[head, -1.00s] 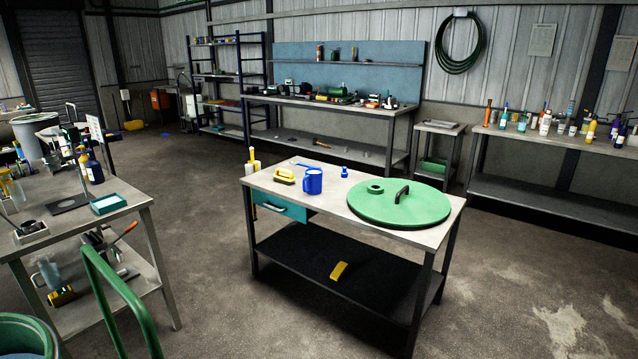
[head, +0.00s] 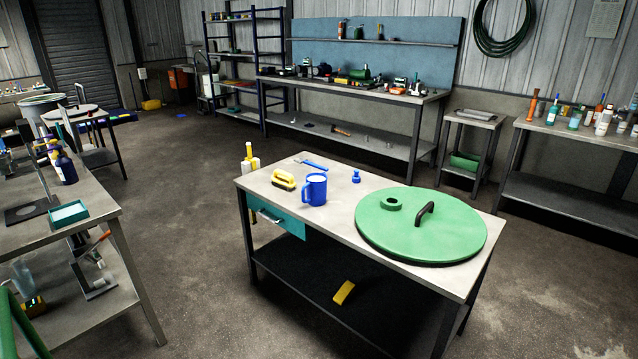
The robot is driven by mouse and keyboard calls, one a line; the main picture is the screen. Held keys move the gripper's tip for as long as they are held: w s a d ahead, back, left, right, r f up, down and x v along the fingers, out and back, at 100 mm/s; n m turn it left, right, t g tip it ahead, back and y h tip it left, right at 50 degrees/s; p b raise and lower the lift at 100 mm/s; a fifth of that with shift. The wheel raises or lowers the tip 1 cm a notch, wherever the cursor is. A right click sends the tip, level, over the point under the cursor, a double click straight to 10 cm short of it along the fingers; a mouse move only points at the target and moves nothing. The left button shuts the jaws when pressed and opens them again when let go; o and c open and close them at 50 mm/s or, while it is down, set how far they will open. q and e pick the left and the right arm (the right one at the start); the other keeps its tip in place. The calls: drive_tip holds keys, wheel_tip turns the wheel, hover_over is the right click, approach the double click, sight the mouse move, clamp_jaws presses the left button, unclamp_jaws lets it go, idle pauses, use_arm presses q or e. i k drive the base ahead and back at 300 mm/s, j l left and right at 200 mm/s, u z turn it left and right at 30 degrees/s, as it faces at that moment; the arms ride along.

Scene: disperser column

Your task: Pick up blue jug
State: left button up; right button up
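The blue jug (head: 315,190) stands upright on the grey top of the middle table (head: 340,222), towards its left part. Its handle points left. A yellow brush (head: 284,180) lies just left of it, and a small blue stopper-like piece (head: 356,176) stands to its right, a little farther back. A blue-handled tool (head: 314,165) lies behind it. Neither of my grippers shows in the head view.
A large green lid (head: 421,228) with a black handle covers the table's right part. A teal drawer (head: 276,217) is under its left end. Another workbench (head: 100,223) stands at the left. Open concrete floor (head: 190,200) lies between them.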

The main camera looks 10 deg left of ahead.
sight(316, 185)
drive_tip(key=i+j+u, duration=0.1)
drive_tip(key=i+u, duration=0.3)
drive_tip(key=i, duration=0.15)
drive_tip(key=i+l+u, duration=0.1)
drive_tip(key=i+u, duration=0.3)
drive_tip(key=i, duration=0.2)
drive_tip(key=i+j+z, duration=0.15)
drive_tip(key=i, duration=0.35)
drive_tip(key=i+j+z, duration=0.15)
drive_tip(key=i+j, duration=0.3)
drive_tip(key=i+j+z, duration=0.35)
drive_tip(key=i+j, duration=0.2)
